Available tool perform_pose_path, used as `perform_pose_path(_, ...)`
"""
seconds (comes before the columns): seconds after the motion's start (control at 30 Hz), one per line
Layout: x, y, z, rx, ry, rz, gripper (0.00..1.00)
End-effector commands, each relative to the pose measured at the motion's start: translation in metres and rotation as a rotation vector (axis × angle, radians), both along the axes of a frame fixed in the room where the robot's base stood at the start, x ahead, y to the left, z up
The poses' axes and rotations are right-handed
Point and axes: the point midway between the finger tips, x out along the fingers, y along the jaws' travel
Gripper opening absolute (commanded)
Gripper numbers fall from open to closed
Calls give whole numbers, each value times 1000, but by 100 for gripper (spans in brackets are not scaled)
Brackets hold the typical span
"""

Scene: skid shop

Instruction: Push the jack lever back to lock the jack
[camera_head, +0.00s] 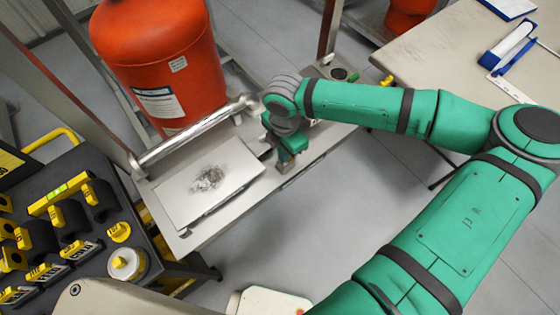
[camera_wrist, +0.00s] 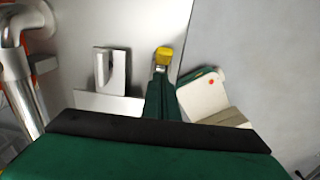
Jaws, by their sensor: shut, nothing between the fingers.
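A short metal lever with a yellow tip (camera_wrist: 163,54), which looks like the jack lever, shows in the wrist view at the edge of a grey metal surface. My gripper (camera_wrist: 162,78) is shut and empty, with its dark green fingers right by the lever's lower end. I cannot tell whether they touch. In the head view my gripper (camera_head: 287,166) is over the skid's front edge, right of a flat plate (camera_head: 212,182). I cannot make out the lever there; the gripper and wrist may hide it.
A metal bracket (camera_wrist: 110,72) stands left of the fingers. A metal rail (camera_head: 195,137) runs in front of an orange tank (camera_head: 160,60). A dark bench with yellow-marked tools (camera_head: 70,205) is at left. A beige table (camera_head: 440,50) is at back right. The floor between is clear.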

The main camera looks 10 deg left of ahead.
Motion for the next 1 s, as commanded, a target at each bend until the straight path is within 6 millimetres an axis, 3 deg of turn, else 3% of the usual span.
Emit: perform_pose_path(1.0, -7, 7, 64, 0, -1, 2, 0)
